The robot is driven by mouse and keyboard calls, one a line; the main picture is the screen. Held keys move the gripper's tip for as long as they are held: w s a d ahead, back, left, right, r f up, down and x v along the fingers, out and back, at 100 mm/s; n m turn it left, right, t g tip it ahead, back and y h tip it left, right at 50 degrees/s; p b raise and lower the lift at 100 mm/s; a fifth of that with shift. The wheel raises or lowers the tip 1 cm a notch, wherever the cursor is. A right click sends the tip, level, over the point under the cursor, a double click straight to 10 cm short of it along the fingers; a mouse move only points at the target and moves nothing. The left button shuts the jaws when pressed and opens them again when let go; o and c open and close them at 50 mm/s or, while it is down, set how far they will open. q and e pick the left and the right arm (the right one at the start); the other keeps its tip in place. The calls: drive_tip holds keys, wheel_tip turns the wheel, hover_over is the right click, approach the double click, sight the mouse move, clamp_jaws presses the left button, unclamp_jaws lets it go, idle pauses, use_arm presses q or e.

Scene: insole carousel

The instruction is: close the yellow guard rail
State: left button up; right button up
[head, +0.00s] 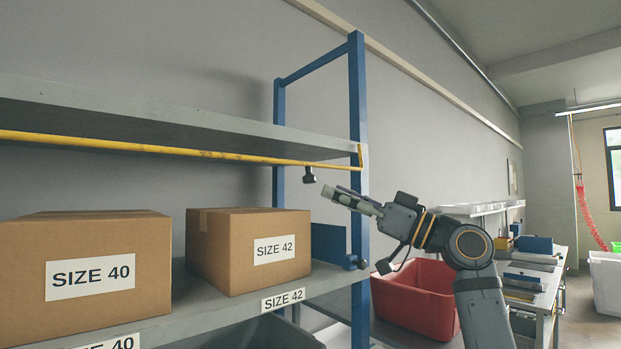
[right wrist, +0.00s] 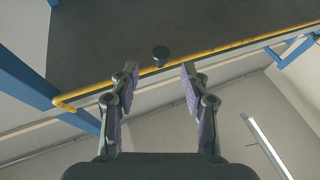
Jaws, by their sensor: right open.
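The yellow guard rail (head: 200,153) is a thin bar running along the front of the upper shelf, above the boxes, ending at the blue post. A dark knob (head: 309,175) hangs below it near its right end. In the right wrist view the rail (right wrist: 235,47) crosses behind the fingertips, and the knob (right wrist: 160,54) shows between and beyond them. My right gripper (head: 331,195) is just right of and below the knob, apart from it in the picture. In the right wrist view its fingers (right wrist: 160,74) are spread and hold nothing. My left gripper is not in view.
Cardboard boxes marked SIZE 40 (head: 85,235) and SIZE 42 (head: 235,225) stand on the lower shelf (head: 215,321). The blue post (head: 358,110) stands close to my right gripper. A red bin (head: 415,300) is behind my right arm.

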sight(314, 182)
drive_tip(key=p+x, duration=0.2)
drive_tip(key=x, duration=0.4)
drive_tip(key=shift+w+a+r, duration=0.15)
drive_tip(key=shift+a+r, duration=0.1)
drive_tip(key=shift+a, duration=0.1)
drive_tip(key=shift+w+a, duration=0.25)
drive_tip(key=shift+a, duration=0.05)
clamp_jaws()
